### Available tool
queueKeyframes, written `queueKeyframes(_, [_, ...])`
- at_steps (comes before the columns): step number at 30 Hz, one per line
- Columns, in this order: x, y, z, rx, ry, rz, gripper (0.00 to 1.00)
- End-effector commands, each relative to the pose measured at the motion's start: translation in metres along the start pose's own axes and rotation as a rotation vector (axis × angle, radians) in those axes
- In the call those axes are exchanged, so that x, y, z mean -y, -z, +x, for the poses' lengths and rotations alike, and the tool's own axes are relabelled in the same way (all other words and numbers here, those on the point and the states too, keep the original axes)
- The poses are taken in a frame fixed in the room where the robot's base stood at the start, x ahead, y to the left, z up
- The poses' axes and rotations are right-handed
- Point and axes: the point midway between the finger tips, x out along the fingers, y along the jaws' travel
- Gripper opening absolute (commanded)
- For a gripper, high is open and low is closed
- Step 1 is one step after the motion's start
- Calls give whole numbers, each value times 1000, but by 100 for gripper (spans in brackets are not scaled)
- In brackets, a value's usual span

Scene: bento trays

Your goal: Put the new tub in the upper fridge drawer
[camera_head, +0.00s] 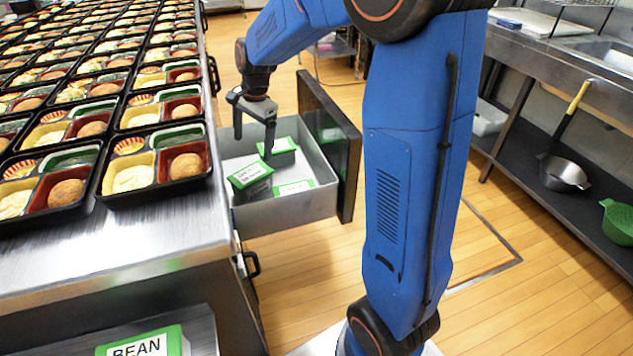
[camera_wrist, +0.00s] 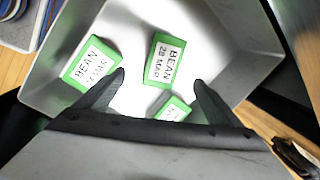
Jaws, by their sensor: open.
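The upper fridge drawer (camera_head: 285,213) is pulled open and holds three green-and-white tubs. One tub (camera_head: 250,172) stands higher than the other two in the head view. A second tub (camera_head: 277,146) lies behind it and a third (camera_head: 294,188) lies to its right. In the wrist view, one tub (camera_wrist: 163,62) reads "BEAN 28 MAR". Another tub (camera_wrist: 91,64) also reads "BEAN", its date unclear. A smaller-looking tub (camera_wrist: 174,109) lies between the fingers. My gripper (camera_head: 253,147) is open and empty, pointing down over the drawer. I cannot tell which tub is new.
Another "BEAN" tub (camera_head: 143,345) sits low at the bottom left, partly cut off. The counter (camera_head: 150,250) is crowded with bento trays (camera_head: 155,165). The dark drawer front (camera_head: 335,140) stands close to my arm. A pan (camera_head: 563,172) is on the right shelf.

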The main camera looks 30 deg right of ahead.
Motion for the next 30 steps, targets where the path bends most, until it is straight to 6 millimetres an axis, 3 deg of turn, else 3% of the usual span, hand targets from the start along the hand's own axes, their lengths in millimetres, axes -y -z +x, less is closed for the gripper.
queueKeyframes(6, [-43,-14,-37,-33,32,-160,88])
queueKeyframes(15, [-109,-33,-78,-90,65,-407,88])
queueKeyframes(30, [-225,-64,-109,-205,87,-808,88])
